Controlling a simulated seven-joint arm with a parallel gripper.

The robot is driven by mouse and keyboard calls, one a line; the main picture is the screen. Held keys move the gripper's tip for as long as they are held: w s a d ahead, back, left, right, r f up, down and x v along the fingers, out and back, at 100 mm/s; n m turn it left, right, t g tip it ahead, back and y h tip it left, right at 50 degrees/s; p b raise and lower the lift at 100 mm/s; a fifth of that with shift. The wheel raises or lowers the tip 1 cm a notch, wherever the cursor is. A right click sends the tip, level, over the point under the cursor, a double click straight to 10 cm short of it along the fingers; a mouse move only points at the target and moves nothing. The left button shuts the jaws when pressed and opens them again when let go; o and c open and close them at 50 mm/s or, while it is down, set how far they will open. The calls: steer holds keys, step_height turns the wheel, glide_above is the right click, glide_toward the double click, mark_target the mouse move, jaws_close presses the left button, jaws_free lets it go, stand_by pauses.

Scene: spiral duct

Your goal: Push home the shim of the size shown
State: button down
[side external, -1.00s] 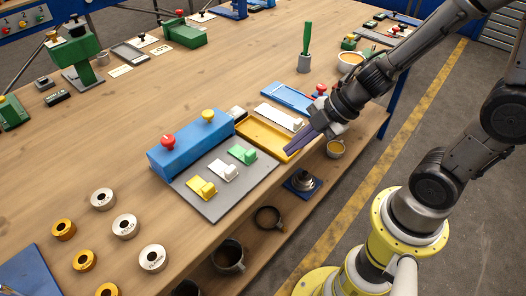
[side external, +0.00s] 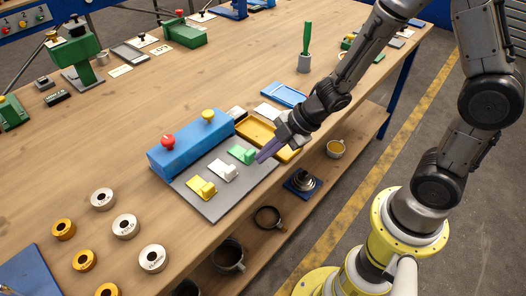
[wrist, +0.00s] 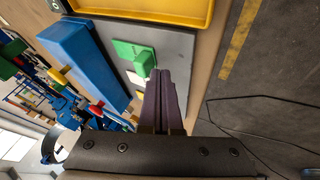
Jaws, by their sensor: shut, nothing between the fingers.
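Three shims sit in a row on a grey plate (side external: 213,207) in front of a blue block (side external: 188,143): a yellow shim (side external: 202,188), a white shim (side external: 223,170) and a green shim (side external: 242,153). My gripper (side external: 262,157) is shut and empty, its dark purple fingers close to the right of the green shim. In the wrist view the fingers (wrist: 165,75) point at the plate, beside the green shim's raised tab (wrist: 143,64). Whether they touch it I cannot tell. The white shim is mostly hidden behind them there. I cannot make out a size marking.
The blue block carries a red knob (side external: 168,141) and a yellow knob (side external: 208,116). A yellow tray (side external: 256,132) lies behind the plate, partly under my arm. Several metal and brass rings (side external: 125,226) stand at the front left. The table's front edge is close to the plate.

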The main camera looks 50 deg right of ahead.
mark_target(235, 153)
steer(key=shift+w, duration=0.35)
steer(key=shift+w, duration=0.1)
steer(key=shift+w, duration=2.6)
